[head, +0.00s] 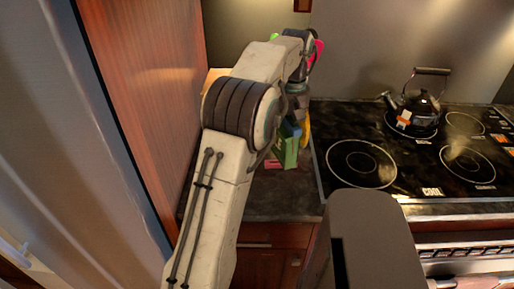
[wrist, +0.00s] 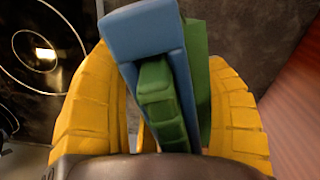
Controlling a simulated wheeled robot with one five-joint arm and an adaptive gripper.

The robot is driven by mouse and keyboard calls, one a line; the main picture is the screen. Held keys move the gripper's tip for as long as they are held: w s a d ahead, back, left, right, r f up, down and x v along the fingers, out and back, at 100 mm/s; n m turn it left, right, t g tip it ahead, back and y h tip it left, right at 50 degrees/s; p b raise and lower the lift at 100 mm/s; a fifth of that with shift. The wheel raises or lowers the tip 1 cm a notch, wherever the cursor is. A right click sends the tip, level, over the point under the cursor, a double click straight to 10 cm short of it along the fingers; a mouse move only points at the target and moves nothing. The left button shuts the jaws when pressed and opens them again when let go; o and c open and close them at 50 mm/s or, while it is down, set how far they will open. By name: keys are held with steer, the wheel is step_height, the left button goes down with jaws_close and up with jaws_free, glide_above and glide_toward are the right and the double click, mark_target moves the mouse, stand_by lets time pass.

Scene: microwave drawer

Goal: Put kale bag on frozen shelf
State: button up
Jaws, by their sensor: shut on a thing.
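My gripper also fills the lower part of the wrist view (wrist: 160,75), one finger on each side of the bag. My arm hides part of the counter in the head view. I cannot make out a frozen shelf in either view.
A black stovetop (head: 400,180) is right of the bag, with a dark kettle (head: 419,113) on a back burner. A reddish wood panel (head: 140,85) and a grey metal surface (head: 60,150) stand at the left. The counter (head: 280,200) below the bag has bare room.

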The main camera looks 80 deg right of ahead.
steer(key=w+f+p, duration=0.2)
steer(key=w+d+f+p, duration=0.1)
steer(key=w+f+p, duration=0.2)
steer(key=w+d+f+p, duration=0.1)
steer(key=w+f+p, duration=0.2)
steer(key=shift+w, duration=0.15)
steer(key=shift+f+p, duration=0.4)
steer(key=shift+f, duration=0.15)
steer(key=shift+f, duration=0.15)
steer(key=o, duration=1.3)
